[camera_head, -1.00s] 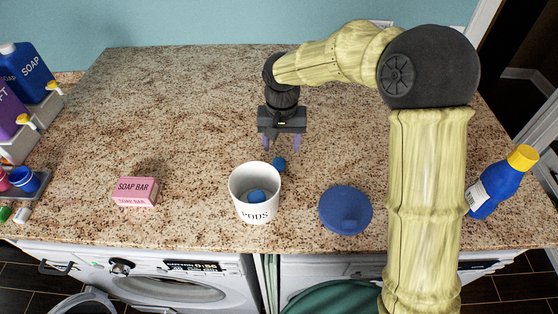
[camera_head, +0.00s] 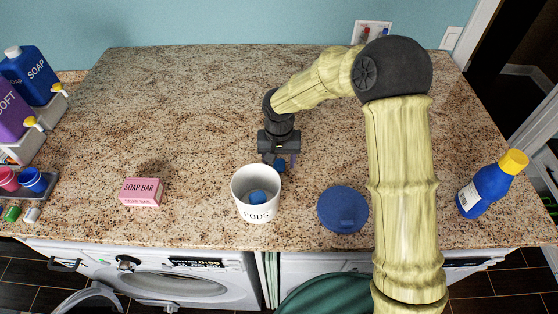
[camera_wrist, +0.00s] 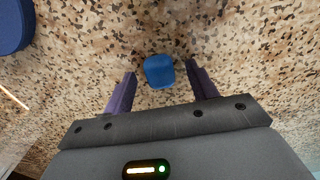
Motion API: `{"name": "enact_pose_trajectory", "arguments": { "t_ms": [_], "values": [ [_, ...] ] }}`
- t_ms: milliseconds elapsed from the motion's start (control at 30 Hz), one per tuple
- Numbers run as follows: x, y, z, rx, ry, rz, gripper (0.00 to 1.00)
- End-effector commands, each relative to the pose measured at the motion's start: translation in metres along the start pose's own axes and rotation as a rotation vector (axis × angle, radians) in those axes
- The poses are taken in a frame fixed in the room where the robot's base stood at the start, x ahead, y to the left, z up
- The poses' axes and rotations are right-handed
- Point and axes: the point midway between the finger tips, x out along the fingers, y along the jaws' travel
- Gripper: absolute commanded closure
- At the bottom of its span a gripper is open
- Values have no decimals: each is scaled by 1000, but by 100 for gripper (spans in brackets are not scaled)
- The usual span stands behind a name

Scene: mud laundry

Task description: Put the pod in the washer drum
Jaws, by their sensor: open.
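A blue pod (camera_head: 280,166) lies on the granite counter just behind the white PODS tub. In the wrist view the pod (camera_wrist: 159,71) sits between and slightly beyond the tips of my open, empty fingers. My gripper (camera_head: 281,162) points down at it, close above the counter, and partly hides it in the head view. Another blue pod (camera_head: 258,197) lies inside the PODS tub (camera_head: 256,214). The washer (camera_head: 185,284) at the lower left has its round door (camera_head: 88,302) swung open to the left. Its drum interior is mostly out of sight from above.
A pink soap bar box (camera_head: 141,192) is left of the tub. Soap bottles (camera_head: 33,76) stand far left. The back counter is clear.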

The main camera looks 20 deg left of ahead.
Motion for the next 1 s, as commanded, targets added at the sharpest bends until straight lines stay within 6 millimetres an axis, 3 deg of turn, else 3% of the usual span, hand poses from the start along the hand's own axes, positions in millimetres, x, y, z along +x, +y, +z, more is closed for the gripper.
{"name": "enact_pose_trajectory", "arguments": {
  "t_ms": [567,833,1000],
  "values": [
    [4,0,0,0,1,-1,42],
    [4,0,0,0,1,-1,90],
    [4,0,0,0,1,-1,93]
  ]
}}
